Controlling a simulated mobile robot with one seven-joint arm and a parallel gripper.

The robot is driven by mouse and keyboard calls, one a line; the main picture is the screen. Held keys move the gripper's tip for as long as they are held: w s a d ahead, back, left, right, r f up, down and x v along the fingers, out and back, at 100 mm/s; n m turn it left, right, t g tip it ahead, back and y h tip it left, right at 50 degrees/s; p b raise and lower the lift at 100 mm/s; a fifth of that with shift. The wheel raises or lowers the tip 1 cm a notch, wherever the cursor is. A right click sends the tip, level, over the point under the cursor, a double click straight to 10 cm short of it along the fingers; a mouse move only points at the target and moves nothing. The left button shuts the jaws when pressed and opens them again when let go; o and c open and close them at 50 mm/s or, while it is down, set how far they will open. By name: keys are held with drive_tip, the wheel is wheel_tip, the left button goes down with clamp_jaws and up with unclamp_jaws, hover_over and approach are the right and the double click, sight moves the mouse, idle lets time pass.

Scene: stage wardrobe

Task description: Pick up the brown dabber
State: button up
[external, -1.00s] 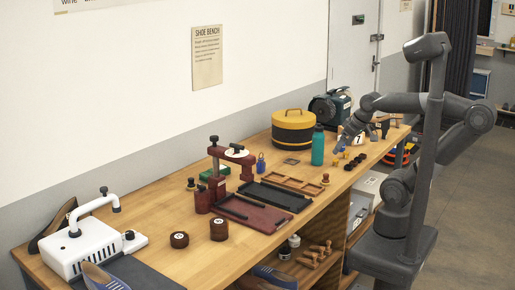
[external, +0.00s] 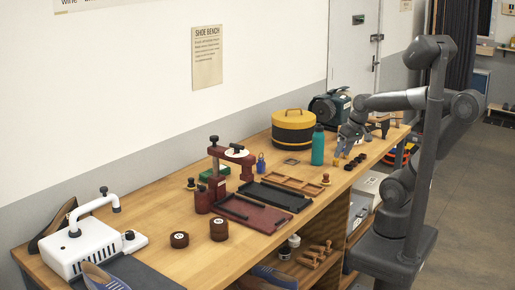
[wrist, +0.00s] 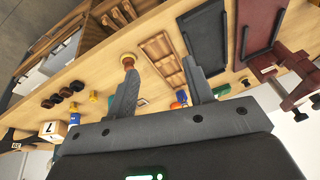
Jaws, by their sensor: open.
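A small brown turned-wood knob, seemingly the brown dabber (external: 325,179), stands upright near the bench's front edge, right of the wooden tray. In the wrist view it shows as a brown and tan knob (wrist: 128,61) just beyond my left fingertip, with part of it close to or behind that finger. My gripper (wrist: 160,72) is open and empty, with bench top between its fingers. In the external view my gripper (external: 343,152) hangs over the bench, behind and to the right of the knob.
A wooden compartment tray (external: 291,184) and a black tray (external: 272,196) lie left of the knob. A teal bottle (external: 318,146) stands close to my gripper. Several dark round pieces (wrist: 61,97) and a numbered block (wrist: 52,130) are nearby. Bare bench surrounds the knob.

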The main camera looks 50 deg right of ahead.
wheel_tip(320, 180, down, 6)
drive_tip(key=w+d+m+g+y, duration=0.1)
drive_tip(key=d+m+g+y, duration=0.25)
drive_tip(key=m, duration=0.35)
drive_tip(key=m+t+y, duration=0.6)
drive_tip(key=m+t, duration=0.4)
drive_tip(key=m, duration=0.8)
approach(326, 174)
drive_tip(key=x, duration=0.5)
drive_tip(key=shift+s+a+f, duration=0.1)
drive_tip(key=shift+s+f, duration=0.05)
drive_tip(key=shift+f, duration=0.05)
drive_tip(key=x, duration=0.5)
drive_tip(key=shift+d+f, duration=0.15)
drive_tip(key=shift+d, duration=0.05)
drive_tip(key=c, duration=1)
